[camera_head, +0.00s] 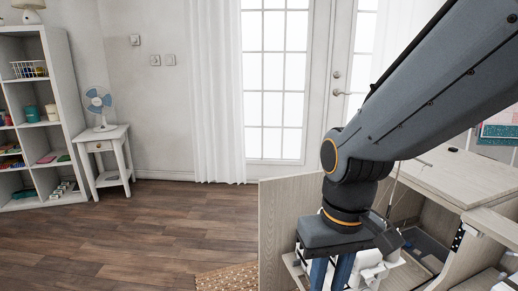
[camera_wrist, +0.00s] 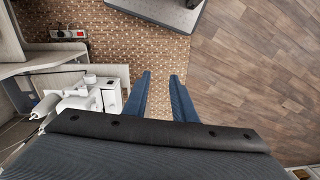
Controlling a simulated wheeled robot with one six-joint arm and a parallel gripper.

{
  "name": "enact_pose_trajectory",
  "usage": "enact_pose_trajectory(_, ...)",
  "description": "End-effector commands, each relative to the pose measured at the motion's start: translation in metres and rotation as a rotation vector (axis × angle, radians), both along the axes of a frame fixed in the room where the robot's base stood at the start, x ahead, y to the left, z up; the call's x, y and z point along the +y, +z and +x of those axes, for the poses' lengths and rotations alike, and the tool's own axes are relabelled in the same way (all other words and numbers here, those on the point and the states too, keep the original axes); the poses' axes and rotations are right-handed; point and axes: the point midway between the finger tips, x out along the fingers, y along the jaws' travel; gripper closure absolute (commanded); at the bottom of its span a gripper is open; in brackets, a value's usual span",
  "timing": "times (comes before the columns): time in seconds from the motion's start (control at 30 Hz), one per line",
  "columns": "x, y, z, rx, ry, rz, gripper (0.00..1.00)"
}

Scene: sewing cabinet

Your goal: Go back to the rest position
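My gripper shows in the head view (camera_head: 331,275), low at the right, in front of the wooden sewing cabinet (camera_head: 285,215). In the wrist view my gripper (camera_wrist: 161,95) has its two blue fingers apart, with only the patterned rug (camera_wrist: 120,42) seen between them. It holds nothing that I can see. A white sewing machine (camera_wrist: 80,103) is to the left of the fingers in the wrist view. In the head view the machine (camera_head: 372,268) is partly hidden behind my gripper and arm.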

Motion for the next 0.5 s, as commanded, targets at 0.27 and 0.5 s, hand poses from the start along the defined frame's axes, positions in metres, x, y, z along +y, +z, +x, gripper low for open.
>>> enact_pose_trajectory(0.27, -0.032, 0.047, -0.003, 0.006, -0.098, -0.018, 0.76)
enact_pose_trajectory(0.5, -0.058, 0.073, -0.006, 0.008, -0.172, -0.028, 0.76)
